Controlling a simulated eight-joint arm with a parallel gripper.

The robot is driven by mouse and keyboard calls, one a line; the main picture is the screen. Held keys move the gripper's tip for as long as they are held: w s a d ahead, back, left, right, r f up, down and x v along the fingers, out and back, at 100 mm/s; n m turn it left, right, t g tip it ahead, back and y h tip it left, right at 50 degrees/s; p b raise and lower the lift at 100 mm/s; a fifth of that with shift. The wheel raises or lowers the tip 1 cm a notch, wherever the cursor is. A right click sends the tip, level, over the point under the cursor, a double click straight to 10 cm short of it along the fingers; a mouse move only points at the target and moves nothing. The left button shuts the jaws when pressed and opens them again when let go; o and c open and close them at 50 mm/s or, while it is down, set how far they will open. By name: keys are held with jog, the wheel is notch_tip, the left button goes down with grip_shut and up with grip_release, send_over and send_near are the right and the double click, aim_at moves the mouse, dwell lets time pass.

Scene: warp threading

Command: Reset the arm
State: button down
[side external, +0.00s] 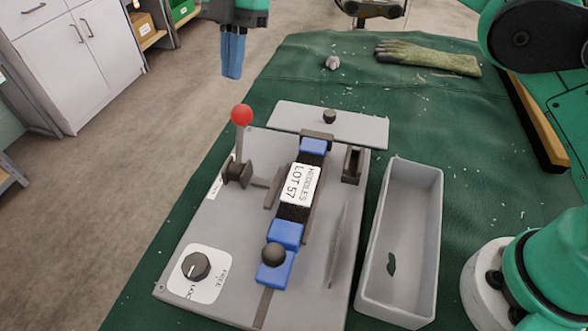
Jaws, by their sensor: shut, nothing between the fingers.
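My gripper (232,72) has blue fingers and hangs at the top of the side external view, left of the table and beyond the grey fixture. Its fingers are together with nothing between them, and it touches nothing. The grey fixture plate (220,222) lies on the green cloth. An upright lever with a red ball (241,115) stands at its far left. A blue and black slide with a black knob (273,254) runs along its middle and carries a white label (300,184) reading "NEEDLES LOT 57". A black rotary knob (196,266) sits near the front left.
A grey open tray (432,225) with a small dark green scrap inside stands right of the fixture. A flat grey plate with a black knob (345,125) lies behind. A glove (430,57) and a small pale lump (332,62) lie on the far cloth (300,80).

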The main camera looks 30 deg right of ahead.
jog(key=shift+r, duration=0.1)
jog(key=s+d+r+m+t, duration=0.2)
jog(key=d+m, duration=0.3)
jog(key=m, duration=0.1)
jog(key=s+d+r+m+t, duration=0.2)
jog(key=d+m, duration=0.4)
jog(key=s+d+f+m+t+h, duration=0.3)
jog(key=s+d+f+m+t, duration=0.2)
jog(key=m, duration=0.8)
jog(key=s+d+f, duration=0.3)
jog(key=s+d, duration=0.1)
jog(key=s, duration=0.1)
jog(key=shift+s+d, duration=0.25)
jog(key=shift+s, duration=0.05)
